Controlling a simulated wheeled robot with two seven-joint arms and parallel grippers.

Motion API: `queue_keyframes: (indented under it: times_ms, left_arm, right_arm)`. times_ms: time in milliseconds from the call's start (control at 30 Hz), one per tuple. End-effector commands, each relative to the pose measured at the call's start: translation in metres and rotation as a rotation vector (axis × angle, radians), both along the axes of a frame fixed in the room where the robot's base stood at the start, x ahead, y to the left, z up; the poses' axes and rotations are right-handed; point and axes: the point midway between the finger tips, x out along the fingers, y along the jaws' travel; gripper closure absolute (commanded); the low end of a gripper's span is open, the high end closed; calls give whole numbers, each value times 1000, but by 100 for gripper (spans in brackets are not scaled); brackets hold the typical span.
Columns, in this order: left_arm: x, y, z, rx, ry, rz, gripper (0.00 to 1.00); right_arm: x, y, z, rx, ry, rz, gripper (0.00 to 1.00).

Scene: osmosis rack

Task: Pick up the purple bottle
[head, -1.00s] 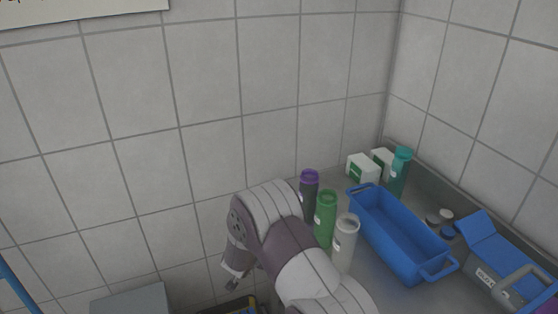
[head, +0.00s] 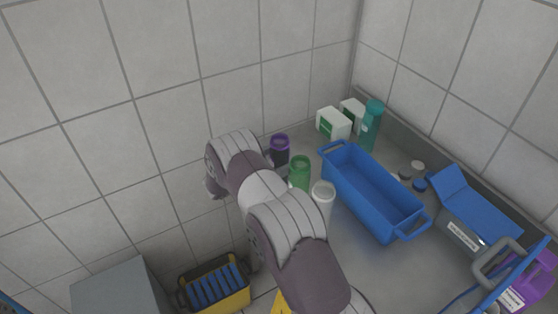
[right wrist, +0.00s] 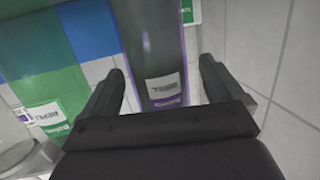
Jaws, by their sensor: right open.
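The purple bottle (head: 280,156), dark-bodied with a purple cap, stands on the counter near the tiled wall, behind the green bottle (head: 300,172). In the right wrist view the bottle (right wrist: 158,45) has a white label and purple band and lies between the fingers of my right gripper (right wrist: 163,70). The fingers are open, one on each side, with a gap visible at each. Whether the bottle is deep between them is hard to tell. In the head view my right arm hides the gripper. My left gripper is not in view.
A white bottle (head: 323,193) stands close beside the green one. A blue tray (head: 372,200), white boxes (head: 333,124), a teal bottle (head: 371,125), a blue-lidded case (head: 470,215) and a purple jug (head: 538,282) stand to the right. A yellow bin (head: 235,301) sits below left.

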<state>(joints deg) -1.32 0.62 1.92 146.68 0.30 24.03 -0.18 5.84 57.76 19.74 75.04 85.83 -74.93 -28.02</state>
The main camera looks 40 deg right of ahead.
Motion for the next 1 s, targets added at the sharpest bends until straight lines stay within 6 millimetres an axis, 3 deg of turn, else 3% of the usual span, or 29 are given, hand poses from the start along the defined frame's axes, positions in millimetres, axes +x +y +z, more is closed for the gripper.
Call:
queue_keyframes:
  times_ms: [33,133,367,400,567,867,1000]
  left_arm:
    - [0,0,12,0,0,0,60]
    - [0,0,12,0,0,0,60]
    - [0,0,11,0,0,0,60]
    - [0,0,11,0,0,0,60]
    - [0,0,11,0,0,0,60]
    - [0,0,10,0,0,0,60]
    - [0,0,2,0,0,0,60]
  right_arm:
    - [0,-10,5,0,1,-4,6]
    - [1,-23,-1,0,0,-2,6]
    - [3,-27,-4,0,-1,1,6]
    - [3,-27,-4,0,-1,1,9]
    - [2,-27,-4,0,-1,1,61]
    - [3,-27,-1,0,-2,1,61]
    - [3,-27,25,0,-7,0,61]
